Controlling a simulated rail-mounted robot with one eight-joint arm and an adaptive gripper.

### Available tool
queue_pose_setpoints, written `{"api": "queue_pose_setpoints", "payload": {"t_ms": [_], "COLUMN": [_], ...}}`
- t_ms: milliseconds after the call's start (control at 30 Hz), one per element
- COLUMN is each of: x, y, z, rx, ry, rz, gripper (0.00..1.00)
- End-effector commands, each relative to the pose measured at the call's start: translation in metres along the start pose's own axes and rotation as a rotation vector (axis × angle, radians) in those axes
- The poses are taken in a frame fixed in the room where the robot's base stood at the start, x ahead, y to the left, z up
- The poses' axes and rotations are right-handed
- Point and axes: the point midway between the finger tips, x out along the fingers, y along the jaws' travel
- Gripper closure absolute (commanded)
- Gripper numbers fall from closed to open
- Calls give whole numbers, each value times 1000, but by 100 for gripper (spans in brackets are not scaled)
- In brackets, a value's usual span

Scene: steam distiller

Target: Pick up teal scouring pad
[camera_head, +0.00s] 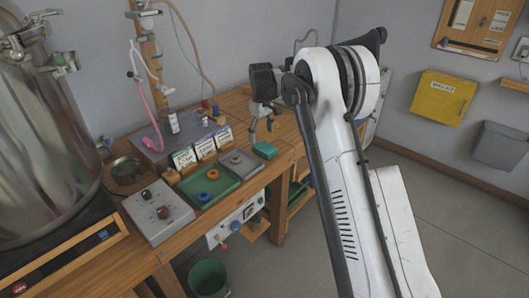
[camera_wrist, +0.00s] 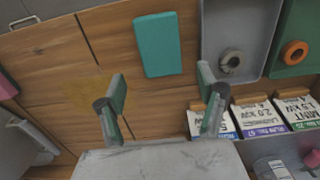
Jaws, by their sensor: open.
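The teal scouring pad (camera_head: 264,150) lies flat on the wooden bench near its front edge, right of the grey tray. In the wrist view the pad (camera_wrist: 157,45) is a teal rectangle at upper middle, lying on the planks. My gripper (camera_head: 262,129) is above the bench, just behind the pad in the head view. In the wrist view my gripper (camera_wrist: 162,85) has its two fingers spread apart with nothing between them. The pad lies beyond the fingertips, apart from them.
A grey tray (camera_wrist: 209,60) with a grey ring is beside the pad, and a green tray (camera_head: 222,191) holds blue and orange rings. Label cards (camera_head: 204,147) stand behind the trays. A control box (camera_head: 158,212) and large steel vessel (camera_head: 40,130) are left.

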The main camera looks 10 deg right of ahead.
Motion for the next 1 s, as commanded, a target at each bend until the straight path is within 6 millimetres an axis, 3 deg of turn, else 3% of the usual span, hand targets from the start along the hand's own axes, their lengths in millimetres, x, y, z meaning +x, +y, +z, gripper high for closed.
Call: {"api": "queue_pose_setpoints", "payload": {"t_ms": [367,667,933,1000], "x": [24,62,66,66], "y": [-1,-2,-2,-2], "z": [5,14,14,14], "rx": [1,0,0,0], "ry": [0,0,0,0], "rz": [0,0,0,0], "gripper": [30,30,30,40]}}
